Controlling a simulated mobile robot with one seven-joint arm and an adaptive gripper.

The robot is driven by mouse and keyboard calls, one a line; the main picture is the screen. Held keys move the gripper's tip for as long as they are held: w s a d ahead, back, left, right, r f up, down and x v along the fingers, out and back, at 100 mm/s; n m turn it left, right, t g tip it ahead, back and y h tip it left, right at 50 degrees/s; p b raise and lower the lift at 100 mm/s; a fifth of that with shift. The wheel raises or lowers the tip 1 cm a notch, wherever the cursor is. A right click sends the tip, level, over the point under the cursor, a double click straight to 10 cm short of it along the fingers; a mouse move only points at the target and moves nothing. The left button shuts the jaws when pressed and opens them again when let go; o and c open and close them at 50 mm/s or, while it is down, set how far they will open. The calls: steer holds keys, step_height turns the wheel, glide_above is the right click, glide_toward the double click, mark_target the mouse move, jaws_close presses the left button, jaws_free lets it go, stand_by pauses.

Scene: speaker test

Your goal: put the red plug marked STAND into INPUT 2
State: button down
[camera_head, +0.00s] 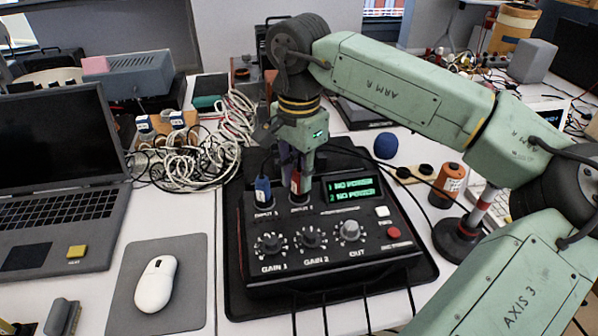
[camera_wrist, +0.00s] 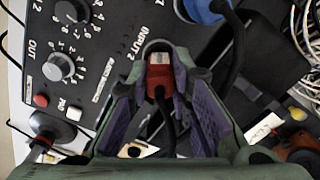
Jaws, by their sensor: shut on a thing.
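The red plug (camera_head: 296,186) is between the fingertips of my gripper (camera_head: 297,168), just above the panel of the black box (camera_head: 330,262) at the INPUT 2 label. In the wrist view the red plug (camera_wrist: 159,78) sits between the purple-padded fingers of my gripper (camera_wrist: 160,62), which are shut on it. Its black cable runs back between the fingers. The STAND mark cannot be read. The INPUT 2 socket is hidden behind the plug and fingers, so I cannot tell whether the plug tip is inside. A blue plug (camera_head: 262,189) stands upright at INPUT 1.
The box's display (camera_head: 352,188) reads NO POWER on both lines. A tangle of white cables (camera_head: 190,160) lies left of the box. A laptop (camera_head: 60,170) and white mouse (camera_head: 156,284) are further left. An orange cylinder (camera_head: 447,185) stands at the right. Black cables hang at the front.

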steer(key=shift+f, duration=0.25)
stand_by(0.7)
steer(key=c, duration=1.4)
jaws_free()
steer(key=shift+o, duration=0.2)
steer(key=shift+r, duration=0.1)
